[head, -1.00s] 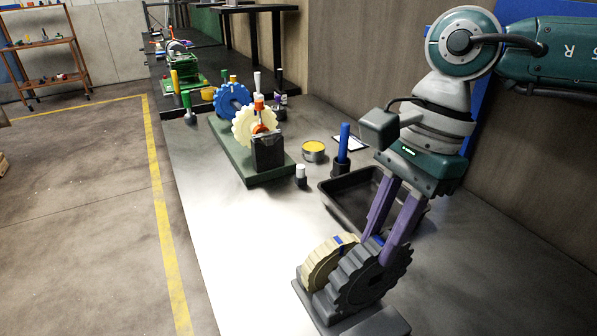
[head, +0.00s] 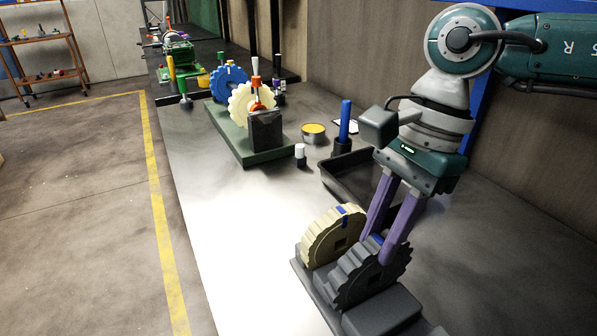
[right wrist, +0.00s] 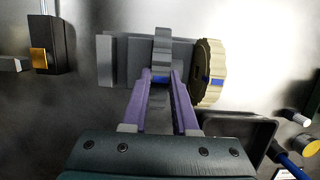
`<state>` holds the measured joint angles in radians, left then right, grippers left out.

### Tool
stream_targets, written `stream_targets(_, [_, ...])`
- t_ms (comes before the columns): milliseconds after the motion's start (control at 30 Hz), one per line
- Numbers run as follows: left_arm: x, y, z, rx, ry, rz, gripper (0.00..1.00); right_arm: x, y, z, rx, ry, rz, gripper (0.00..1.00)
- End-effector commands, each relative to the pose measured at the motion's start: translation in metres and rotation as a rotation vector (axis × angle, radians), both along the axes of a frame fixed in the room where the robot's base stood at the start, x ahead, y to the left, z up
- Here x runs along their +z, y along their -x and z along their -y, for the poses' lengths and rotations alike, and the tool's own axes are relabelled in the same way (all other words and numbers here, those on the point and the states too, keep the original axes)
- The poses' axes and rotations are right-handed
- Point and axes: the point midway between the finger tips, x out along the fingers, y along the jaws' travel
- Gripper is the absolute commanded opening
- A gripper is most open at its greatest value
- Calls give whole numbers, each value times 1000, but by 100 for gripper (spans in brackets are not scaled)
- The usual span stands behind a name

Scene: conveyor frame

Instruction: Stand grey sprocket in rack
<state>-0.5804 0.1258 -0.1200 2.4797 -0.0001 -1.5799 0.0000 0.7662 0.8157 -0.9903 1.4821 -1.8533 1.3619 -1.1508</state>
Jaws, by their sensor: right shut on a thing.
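The grey sprocket (head: 352,278) stands upright at the grey rack (head: 383,312), its lower edge down between the rack's raised blocks. Whether it bears on the slot's bottom I cannot tell. My right gripper (head: 380,250) is shut on its upper rim, by a blue mark. In the right wrist view the grey sprocket (right wrist: 162,48) shows edge-on between the fingertips (right wrist: 161,76), across the rack (right wrist: 127,62). A tan sprocket (head: 322,240) with a blue mark stands upright in the rack beside it, apart from my fingers. My left gripper is not in view.
A black tray (head: 340,185) lies just behind the rack, near my right fingers. A blue rod in a black holder (head: 342,147), a yellow-topped tin (head: 314,134) and a small white-capped bottle (head: 300,157) stand farther back. The bench left of the rack is clear.

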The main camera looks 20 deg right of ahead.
Motion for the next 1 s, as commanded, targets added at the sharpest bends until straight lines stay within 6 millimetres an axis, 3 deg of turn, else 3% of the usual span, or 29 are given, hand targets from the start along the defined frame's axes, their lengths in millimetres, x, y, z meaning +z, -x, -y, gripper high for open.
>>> stream_targets(433, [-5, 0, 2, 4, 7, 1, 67, -3, 0, 0, 0, 0, 0, 0])
stream_targets(467, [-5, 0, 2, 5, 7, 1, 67, -3, 0, 0, 0, 0, 0, 28])
stream_targets(700, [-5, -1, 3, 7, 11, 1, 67, -3, 0, 0, 0, 0, 0, 55])
stream_targets(767, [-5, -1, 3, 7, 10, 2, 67, -3, 0, 0, 0, 0, 0, 62])
stream_targets(1000, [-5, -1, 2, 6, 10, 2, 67, -3, 0, 0, 0, 1, -1, 62])
